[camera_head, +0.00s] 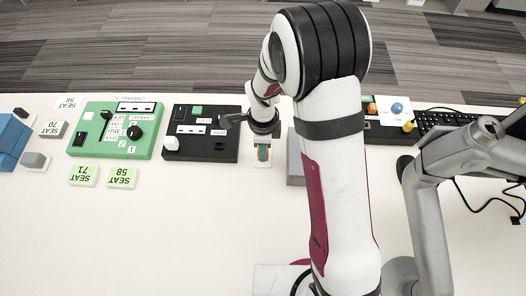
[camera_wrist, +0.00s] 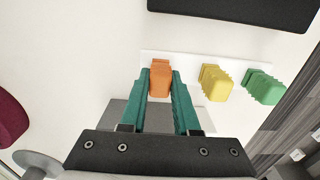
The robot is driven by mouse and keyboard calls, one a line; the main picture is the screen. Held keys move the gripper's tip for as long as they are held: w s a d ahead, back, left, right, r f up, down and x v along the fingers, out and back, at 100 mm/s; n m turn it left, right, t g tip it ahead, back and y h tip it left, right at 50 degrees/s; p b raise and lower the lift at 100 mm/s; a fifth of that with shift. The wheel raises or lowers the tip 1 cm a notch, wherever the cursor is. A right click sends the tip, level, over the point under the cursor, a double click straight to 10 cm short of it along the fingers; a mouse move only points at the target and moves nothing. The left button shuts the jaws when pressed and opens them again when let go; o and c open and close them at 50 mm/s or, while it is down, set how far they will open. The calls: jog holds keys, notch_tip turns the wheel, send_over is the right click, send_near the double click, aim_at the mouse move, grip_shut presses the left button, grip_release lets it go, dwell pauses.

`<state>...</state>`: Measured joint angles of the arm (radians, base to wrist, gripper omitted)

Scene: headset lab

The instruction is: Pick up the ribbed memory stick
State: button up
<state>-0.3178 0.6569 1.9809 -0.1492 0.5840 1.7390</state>
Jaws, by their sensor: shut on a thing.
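An orange block with ribbed sides (camera_wrist: 160,82) is between the teal fingers of my gripper (camera_wrist: 161,76), which is shut on it. Beside it to the right in the wrist view are a yellow stepped, ribbed block (camera_wrist: 215,83) and a green one (camera_wrist: 264,87), both on a white strip (camera_wrist: 190,62). The orange block is over the strip's left end; I cannot tell whether it touches it. In the head view, my gripper (camera_head: 263,152) points down over a white base (camera_head: 262,165), and the other blocks are hidden.
A black panel (camera_head: 228,146) and a green panel (camera_head: 146,145) are left of my gripper. A grey block (camera_head: 296,165) is close on its right. Green seat cards (camera_head: 122,178) lie at left. The front of the white table (camera_head: 180,240) is clear.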

grip_shut()
jog(key=shift+r, duration=0.3)
jog(key=r, duration=0.2)
jog(key=d+r, duration=0.1)
jog(key=r, duration=0.1)
jog(key=s+d+r, duration=0.1)
jog(key=d+r, duration=0.1)
jog(key=d, duration=0.1)
jog(key=d+r, duration=0.2)
jog(key=d, duration=0.2)
jog(key=s+d+r, duration=0.1)
jog(key=d+r, duration=0.1)
jog(key=d, duration=0.1)
jog(key=shift+s+d+r, duration=0.2)
jog(key=shift+s+r, duration=0.1)
jog(key=shift+r, duration=0.05)
jog(key=w+a, duration=0.2)
jog(key=a, duration=0.9)
jog(key=w+a, duration=0.1)
jog(key=a, duration=1)
jog(key=shift+w, duration=0.4)
